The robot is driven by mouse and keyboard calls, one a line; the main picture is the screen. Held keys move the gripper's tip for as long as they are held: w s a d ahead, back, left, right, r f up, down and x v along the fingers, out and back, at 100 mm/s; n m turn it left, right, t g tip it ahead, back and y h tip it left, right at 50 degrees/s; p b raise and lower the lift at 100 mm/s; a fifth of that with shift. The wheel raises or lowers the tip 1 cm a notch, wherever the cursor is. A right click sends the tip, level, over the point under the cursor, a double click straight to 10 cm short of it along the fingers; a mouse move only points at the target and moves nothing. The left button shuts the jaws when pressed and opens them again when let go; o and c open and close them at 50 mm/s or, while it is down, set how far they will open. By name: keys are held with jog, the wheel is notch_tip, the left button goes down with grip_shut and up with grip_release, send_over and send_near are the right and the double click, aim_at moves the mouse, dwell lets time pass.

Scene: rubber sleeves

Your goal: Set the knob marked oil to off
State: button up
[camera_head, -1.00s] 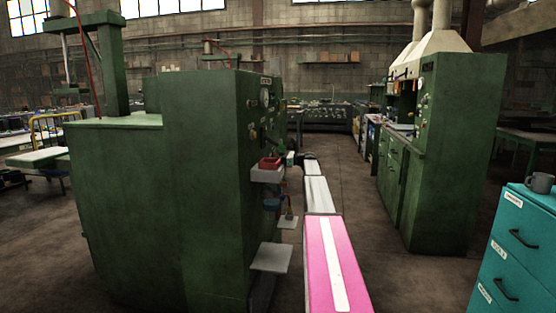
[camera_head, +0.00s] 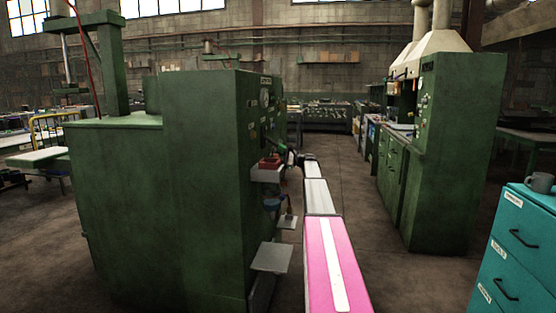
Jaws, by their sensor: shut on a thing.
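The green machine's control panel (camera_head: 262,125) faces right and shows at a steep slant, with a round gauge and several small knobs and fittings. The labels are too small to read, so I cannot tell which knob is marked oil or how it is set. My gripper (camera_head: 275,147) is small and dark at the end of my arm, up against the lower part of this panel. It is shut on what seems to be a knob there; the gripper and the slant hide the knob itself.
A red tray (camera_head: 269,163) sits on a small shelf just below my gripper. A lower grey shelf (camera_head: 271,258) juts out from the machine. An aisle lies open to the right, before another green cabinet (camera_head: 455,150). A teal drawer unit (camera_head: 515,255) with a mug stands at the right.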

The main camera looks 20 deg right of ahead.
jog(key=shift+n, duration=0.9)
jog(key=o, duration=0.9)
jog(key=shift+d, duration=0.1)
jog(key=v, duration=1)
jog(key=shift+s+d+f, duration=0.15)
jog(key=shift+d, duration=0.1)
jog(key=shift+d, duration=0.1)
